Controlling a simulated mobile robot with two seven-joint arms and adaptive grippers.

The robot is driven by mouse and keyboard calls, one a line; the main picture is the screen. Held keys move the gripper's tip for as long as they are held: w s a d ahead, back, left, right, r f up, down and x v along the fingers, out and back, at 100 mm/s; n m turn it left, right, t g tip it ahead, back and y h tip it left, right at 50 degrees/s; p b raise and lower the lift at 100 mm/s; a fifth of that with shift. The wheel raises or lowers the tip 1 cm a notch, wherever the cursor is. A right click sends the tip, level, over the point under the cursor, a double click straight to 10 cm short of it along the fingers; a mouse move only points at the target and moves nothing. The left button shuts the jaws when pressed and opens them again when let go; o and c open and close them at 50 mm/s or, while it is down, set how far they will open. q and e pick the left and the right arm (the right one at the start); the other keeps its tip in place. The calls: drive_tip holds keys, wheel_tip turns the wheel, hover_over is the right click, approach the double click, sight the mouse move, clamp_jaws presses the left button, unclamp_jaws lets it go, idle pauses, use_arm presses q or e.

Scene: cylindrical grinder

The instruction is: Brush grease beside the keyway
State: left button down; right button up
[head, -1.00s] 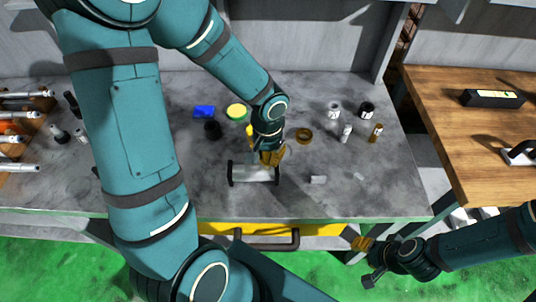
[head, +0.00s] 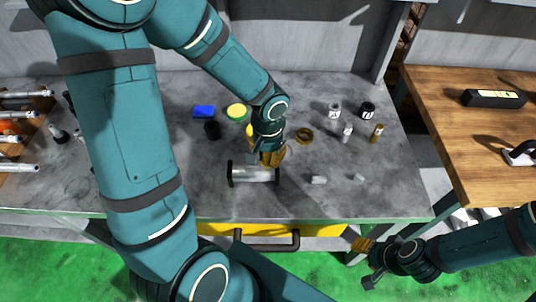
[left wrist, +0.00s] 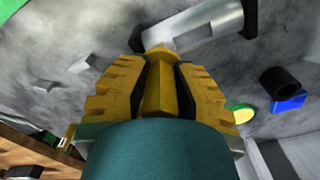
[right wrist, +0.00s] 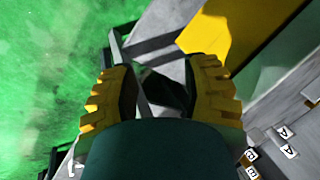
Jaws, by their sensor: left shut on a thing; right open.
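A grey metal shaft (head: 252,174) lies on the bench between two black end supports. It also shows at the top of the left wrist view (left wrist: 207,27). My left gripper (head: 272,157) is over the shaft's right part, shut on a yellow handle (left wrist: 157,85), apparently the brush's. The handle's tip meets or nearly meets the shaft in the left wrist view; bristles, contact and the keyway cannot be made out. A round tin with a yellow top (head: 237,111) stands behind the shaft and may hold the grease. My right gripper (head: 362,244) is open and empty, off the bench's front edge.
A blue box (head: 203,112) and black cup (head: 212,130) stand behind the shaft. A brass-coloured ring (head: 304,135), several small bottles (head: 346,132) and small pale blocks (head: 319,180) are to its right. A yellow drawer (head: 325,230) is below; a wooden table (head: 465,130) stands right.

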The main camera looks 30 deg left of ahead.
use_arm(q)
drive_tip(key=shift+w+a, duration=0.25)
drive_tip(key=shift+w, duration=0.1)
drive_tip(key=shift+s, duration=0.1)
drive_tip(key=shift+s+d+b, duration=0.35)
drive_tip(key=shift+s, duration=0.05)
drive_tip(key=shift+w+a, duration=0.1)
drive_tip(key=shift+w+a, duration=0.25)
drive_tip(key=shift+w, duration=0.15)
drive_tip(key=shift+s+d, duration=0.1)
drive_tip(key=shift+s, duration=0.05)
drive_tip(key=shift+s+d+f+b, duration=0.1)
drive_tip(key=shift+s+d+b, duration=0.2)
drive_tip(key=shift+s, duration=0.1)
drive_tip(key=shift+w+a, duration=0.25)
drive_tip(key=shift+w, duration=0.05)
